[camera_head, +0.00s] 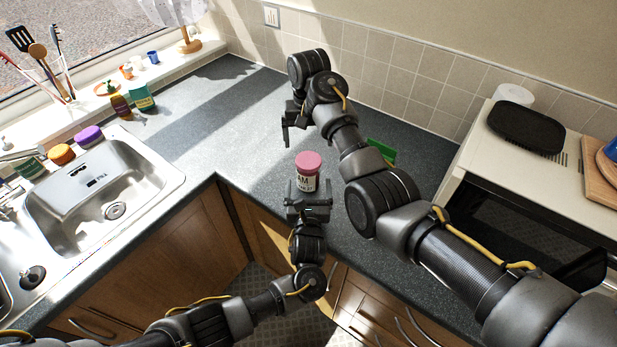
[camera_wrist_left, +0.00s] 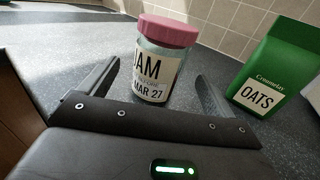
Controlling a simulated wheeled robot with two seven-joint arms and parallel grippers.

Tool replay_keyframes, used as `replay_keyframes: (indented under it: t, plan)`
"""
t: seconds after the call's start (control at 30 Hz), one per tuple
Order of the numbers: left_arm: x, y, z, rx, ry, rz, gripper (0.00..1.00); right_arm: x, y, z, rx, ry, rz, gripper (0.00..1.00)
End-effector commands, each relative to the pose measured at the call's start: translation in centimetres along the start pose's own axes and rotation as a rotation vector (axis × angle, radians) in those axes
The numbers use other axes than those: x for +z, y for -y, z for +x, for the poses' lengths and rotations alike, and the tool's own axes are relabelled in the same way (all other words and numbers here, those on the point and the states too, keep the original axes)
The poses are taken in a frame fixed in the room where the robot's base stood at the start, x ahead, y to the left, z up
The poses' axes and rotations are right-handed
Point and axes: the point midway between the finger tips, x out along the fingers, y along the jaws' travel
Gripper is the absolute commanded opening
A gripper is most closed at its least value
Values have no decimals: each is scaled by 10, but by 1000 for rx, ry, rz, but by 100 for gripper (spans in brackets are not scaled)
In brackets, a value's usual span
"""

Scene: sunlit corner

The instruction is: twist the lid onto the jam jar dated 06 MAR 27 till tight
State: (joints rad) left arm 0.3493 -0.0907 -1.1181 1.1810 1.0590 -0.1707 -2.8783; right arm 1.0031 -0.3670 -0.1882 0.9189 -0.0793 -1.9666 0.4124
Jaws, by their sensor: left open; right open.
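The jam jar (camera_head: 307,180) stands upright on the dark worktop, with a pink lid (camera_head: 308,161) sitting on its top. In the left wrist view the jar (camera_wrist_left: 155,75) shows a white label reading JAM and MAR 27; the day is partly unreadable. The lid (camera_wrist_left: 169,30) looks level there; how tight it is cannot be told. My left gripper (camera_head: 308,190) is open in front of the jar, its fingers (camera_wrist_left: 160,85) spread to either side, apart from the glass. My right gripper (camera_head: 284,125) is open and empty, behind and left of the jar, above the worktop.
A green oats packet (camera_wrist_left: 272,65) stands right of the jar, mostly hidden behind my right arm in the head view (camera_head: 381,150). A sink (camera_head: 95,190) lies left, with jars and bottles behind it. A microwave-like appliance (camera_head: 540,160) stands right. Worktop left of the jar is clear.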

Motion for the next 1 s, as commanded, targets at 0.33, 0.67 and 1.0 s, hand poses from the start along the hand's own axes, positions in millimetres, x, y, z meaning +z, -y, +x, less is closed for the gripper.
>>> replay_keyframes:
  t: [0.33, 0.67, 1.0]
  plan:
    - [0, 0, -61, -1, -2, 0, 90, 0, 0, 0, 0, 0, 0, 91]
    - [0, 0, -75, 0, 0, 0, 90, 0, 0, -1, 0, 0, 0, 91]
    - [0, 0, -75, 0, 0, -1, 90, 0, 0, -1, 0, 0, 0, 91]
